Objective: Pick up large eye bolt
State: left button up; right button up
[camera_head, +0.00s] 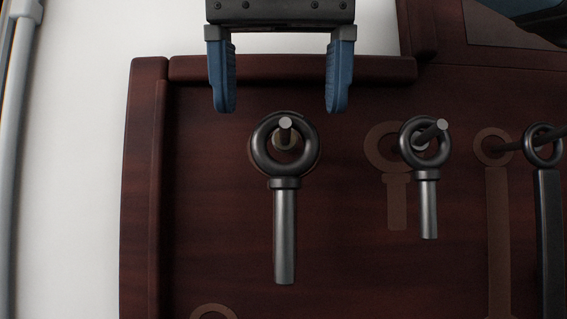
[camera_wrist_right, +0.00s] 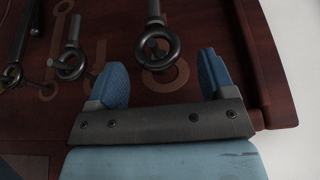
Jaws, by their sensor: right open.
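The large eye bolt (camera_head: 285,230) hangs by its ring on a peg of the dark red wooden board, shank down, in the head view. It also shows in the right wrist view (camera_wrist_right: 157,52), its ring in front of the gap between the fingers. My right gripper (camera_head: 280,95) is open and empty just above the ring, with one blue finger on each side of it and apart from it. The fingers also show in the right wrist view (camera_wrist_right: 162,80). My left gripper is in neither view.
A smaller eye bolt (camera_head: 428,200) hangs on a peg to the right, before a pale outline. A third dark ring-ended tool (camera_head: 549,230) hangs at the right edge. The board (camera_head: 220,190) has a raised rim. A pale wall lies to the left.

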aim_at(286, 116)
jog(key=x, duration=0.3)
jog(key=shift+w+d, duration=0.2)
jog(key=shift+w, duration=0.2)
jog(key=shift+s, duration=0.15)
jog(key=shift+c, duration=0.6)
jog(key=shift+s, duration=0.1)
jog(key=c, duration=0.8)
